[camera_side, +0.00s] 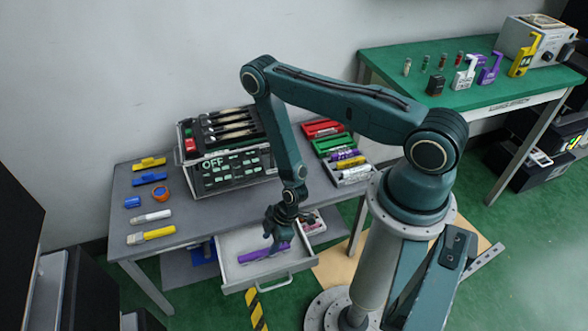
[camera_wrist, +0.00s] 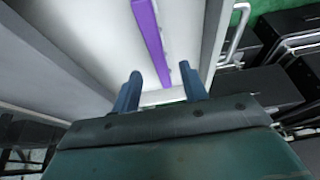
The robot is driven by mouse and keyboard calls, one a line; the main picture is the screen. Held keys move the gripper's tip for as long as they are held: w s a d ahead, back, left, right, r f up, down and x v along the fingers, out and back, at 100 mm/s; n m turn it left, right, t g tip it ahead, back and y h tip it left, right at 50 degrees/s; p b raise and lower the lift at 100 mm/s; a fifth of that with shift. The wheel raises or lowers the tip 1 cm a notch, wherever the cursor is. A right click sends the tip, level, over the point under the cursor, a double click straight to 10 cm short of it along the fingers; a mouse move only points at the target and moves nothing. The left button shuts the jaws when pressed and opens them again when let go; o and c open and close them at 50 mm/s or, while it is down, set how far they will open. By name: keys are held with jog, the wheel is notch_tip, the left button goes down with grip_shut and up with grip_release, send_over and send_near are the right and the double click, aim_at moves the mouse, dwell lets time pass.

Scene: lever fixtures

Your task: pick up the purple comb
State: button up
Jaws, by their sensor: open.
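The purple comb (camera_side: 258,254) lies in the open white drawer (camera_side: 232,271) under the grey table. My gripper (camera_side: 278,240) points down over the drawer, at the right end of the comb, and hides part of it. In the wrist view the comb (camera_wrist: 150,38) runs away from between the two blue fingers of my gripper (camera_wrist: 160,74). The fingers are spread and I see no grip on the comb. How high the fingertips are above it I cannot tell.
The drawer's wall and handle (camera_side: 262,283) stand near the comb. Small items (camera_side: 313,223) lie in the drawer's right part. The grey table (camera_side: 190,205) above holds markers, a control box (camera_side: 230,165) and trays. A green table (camera_side: 475,93) stands at the back right.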

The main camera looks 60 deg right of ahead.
aim_at(265, 250)
jog(key=shift+x, duration=2.3)
jog(key=shift+d, duration=0.1)
jog(key=shift+c, duration=0.4)
grip_shut()
